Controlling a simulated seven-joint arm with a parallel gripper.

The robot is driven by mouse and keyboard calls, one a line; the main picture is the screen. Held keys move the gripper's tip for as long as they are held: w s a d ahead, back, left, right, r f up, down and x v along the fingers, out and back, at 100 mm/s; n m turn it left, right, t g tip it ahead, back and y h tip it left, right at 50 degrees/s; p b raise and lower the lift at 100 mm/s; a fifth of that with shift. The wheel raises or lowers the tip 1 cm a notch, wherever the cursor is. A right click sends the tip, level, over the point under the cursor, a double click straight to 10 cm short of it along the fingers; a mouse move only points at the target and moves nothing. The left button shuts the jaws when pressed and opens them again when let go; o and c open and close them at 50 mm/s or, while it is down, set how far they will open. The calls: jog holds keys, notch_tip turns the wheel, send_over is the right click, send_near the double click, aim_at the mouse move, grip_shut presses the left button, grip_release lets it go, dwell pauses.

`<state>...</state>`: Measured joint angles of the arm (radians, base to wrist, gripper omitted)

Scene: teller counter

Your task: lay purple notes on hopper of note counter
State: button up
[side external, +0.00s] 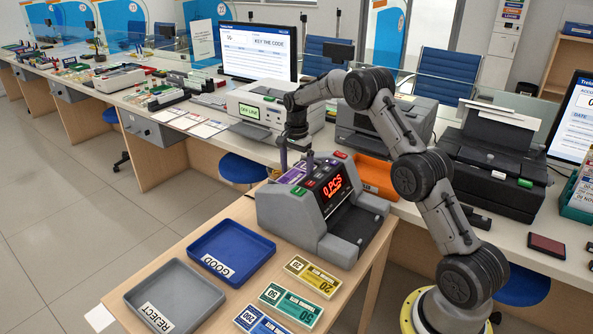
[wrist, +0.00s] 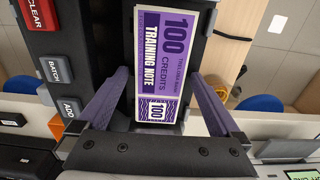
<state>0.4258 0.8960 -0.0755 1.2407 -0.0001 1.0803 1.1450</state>
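The purple notes (wrist: 165,65) marked 100 lie flat in the hopper of the note counter (wrist: 105,40), seen in the wrist view. In the side view, part of the purple notes (side external: 289,176) shows at the counter's top, below my gripper (side external: 297,161). The grey note counter (side external: 303,228) reads "0 PCS" on its red display. My gripper (wrist: 158,80) is open, with one finger on each side of the notes and a gap to them.
A blue GOOD tray (side external: 243,236) and a grey REJECT tray (side external: 200,278) stand left of the counter. Yellow notes (side external: 312,277), green notes (side external: 291,305) and blue notes (side external: 260,320) lie in front. An orange tray (side external: 376,178) is behind right.

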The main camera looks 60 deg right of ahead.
aim_at(296, 174)
notch_tip(296, 174, up, 12)
jog(key=s+a+r+n+t, duration=0.3)
jog(key=s+a+r+n, duration=0.6)
jog(key=s+a+r, duration=0.5)
jog(key=s+a+f+n+t, duration=0.1)
jog(key=s+a+f+n, duration=0.1)
jog(key=s, duration=0.5)
jog(key=s+a+f+n, duration=0.3)
jog(key=s+a+n, duration=0.1)
jog(key=s, duration=0.3)
jog(key=s+a+f+n+t, duration=0.1)
jog(key=s+a+f+n, duration=0.1)
jog(key=s, duration=0.5)
jog(key=shift+s+a+f+n+t, duration=0.2)
jog(key=shift+a+f+n+t, duration=0.25)
jog(key=shift+a, duration=0.3)
